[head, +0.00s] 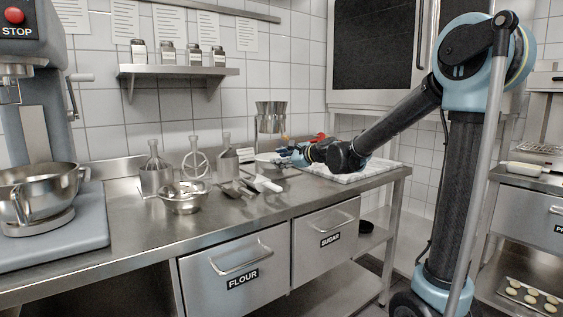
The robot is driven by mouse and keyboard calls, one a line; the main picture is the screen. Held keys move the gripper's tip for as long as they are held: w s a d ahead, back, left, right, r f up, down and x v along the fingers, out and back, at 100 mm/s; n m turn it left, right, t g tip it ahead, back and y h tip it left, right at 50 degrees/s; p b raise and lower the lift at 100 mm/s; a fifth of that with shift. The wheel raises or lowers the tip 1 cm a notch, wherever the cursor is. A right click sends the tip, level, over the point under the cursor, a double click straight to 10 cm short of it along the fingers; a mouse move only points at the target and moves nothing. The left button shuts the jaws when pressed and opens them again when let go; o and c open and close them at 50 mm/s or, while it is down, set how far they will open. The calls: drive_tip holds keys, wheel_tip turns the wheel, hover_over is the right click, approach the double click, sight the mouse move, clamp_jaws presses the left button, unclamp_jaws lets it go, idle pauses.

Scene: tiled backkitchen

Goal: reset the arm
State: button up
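My arm reaches leftward from the right side, its forearm sloping down over the steel counter (240,208). My gripper (281,156) is at the left end of the arm, low over the back right part of the counter. It is small and partly blurred into the things behind it, so I cannot tell whether its fingers are open or shut. A pale bowl or plate (266,160) lies just left of it. A bright red thing (319,137) shows just behind the arm's wrist.
A metal bowl (181,200), scoops (238,189) and several upright whisk-like tools (195,165) stand left of my gripper. A mixer (38,190) stands far left. The counter's front strip is clear.

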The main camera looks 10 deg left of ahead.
drive_tip(key=shift+d, duration=0.1)
